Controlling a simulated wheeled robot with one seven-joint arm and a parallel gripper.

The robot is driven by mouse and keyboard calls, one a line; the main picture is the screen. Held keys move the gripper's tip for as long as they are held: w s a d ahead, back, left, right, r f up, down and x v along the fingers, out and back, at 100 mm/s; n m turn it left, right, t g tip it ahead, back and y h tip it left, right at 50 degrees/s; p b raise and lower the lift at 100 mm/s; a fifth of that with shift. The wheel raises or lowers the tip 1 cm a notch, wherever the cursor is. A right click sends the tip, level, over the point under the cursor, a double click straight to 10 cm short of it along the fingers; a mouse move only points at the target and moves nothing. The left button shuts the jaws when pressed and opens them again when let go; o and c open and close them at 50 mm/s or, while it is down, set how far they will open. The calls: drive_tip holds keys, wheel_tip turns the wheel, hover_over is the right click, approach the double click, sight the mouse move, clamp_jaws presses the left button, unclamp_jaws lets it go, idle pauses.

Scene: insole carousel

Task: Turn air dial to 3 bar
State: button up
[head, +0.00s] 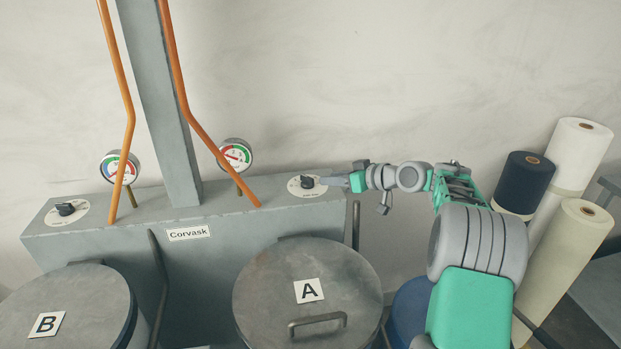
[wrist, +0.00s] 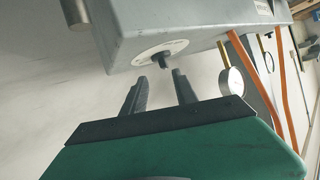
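A black dial knob on a white disc (head: 307,182) sits on the right end of the grey machine top; the wrist view shows its knob (wrist: 164,63) too. A second black knob on a white disc (head: 66,209) sits at the left end. The dial labels are too small to read. My gripper (head: 337,181) is just right of the right dial. In the wrist view my gripper (wrist: 159,75) has its two fingers apart and empty, with the knob just beyond and between the tips. A red, white and green gauge (head: 235,154) stands left of that dial; its reading is unclear.
Another gauge (head: 119,166) stands near the left dial. Lidded drums A (head: 270,283) and B (head: 85,290) stand in front. Fabric rolls (head: 568,240) stand at the right.

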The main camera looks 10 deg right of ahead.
sight(307, 177)
drive_tip(key=shift+s+a+r+n, duration=0.15)
drive_tip(key=shift+a+r+n, duration=0.2)
drive_tip(key=shift+n, duration=0.45)
drive_tip(key=shift+f, duration=0.1)
drive_tip(key=p+x, duration=0.2)
drive_tip(key=x, duration=0.6)
clamp_jaws()
